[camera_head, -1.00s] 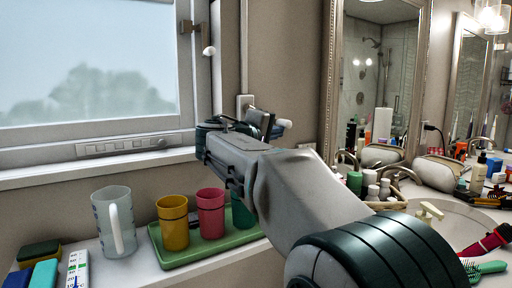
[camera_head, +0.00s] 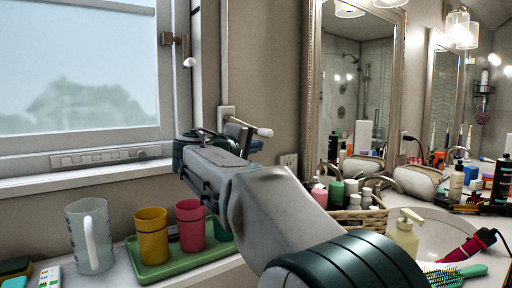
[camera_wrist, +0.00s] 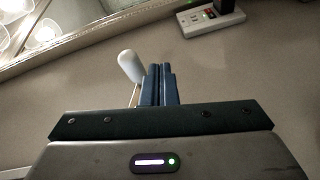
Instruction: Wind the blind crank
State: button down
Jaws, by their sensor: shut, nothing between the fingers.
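The blind crank shows as a white knob (camera_head: 264,131) beside the window, just right of my gripper. In the wrist view the white knob (camera_wrist: 130,66) is upright and slightly tilted, with a thin pale rod running down behind my gripper's body. My gripper (camera_wrist: 161,72) has its two blue-grey fingers pressed together with nothing between them. The knob is just left of the fingers there; I cannot tell whether they touch. In the head view my arm hides most of the gripper (camera_head: 238,129) and the rest of the crank.
The window (camera_head: 75,70) with a latch (camera_head: 172,39) is at left. At right are a basket (camera_head: 350,222), a soap bottle (camera_head: 405,236) and mirrors. A wall socket (camera_wrist: 212,15) is above right.

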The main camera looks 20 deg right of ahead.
jog(key=s+a+f+b, duration=0.1)
jog(key=s+a+f, duration=0.1)
jog(key=s+a, duration=0.4)
jog(key=a, duration=0.3)
jog(key=shift+a+f, duration=0.15)
jog(key=shift+a, duration=0.2)
dwell(0.3)
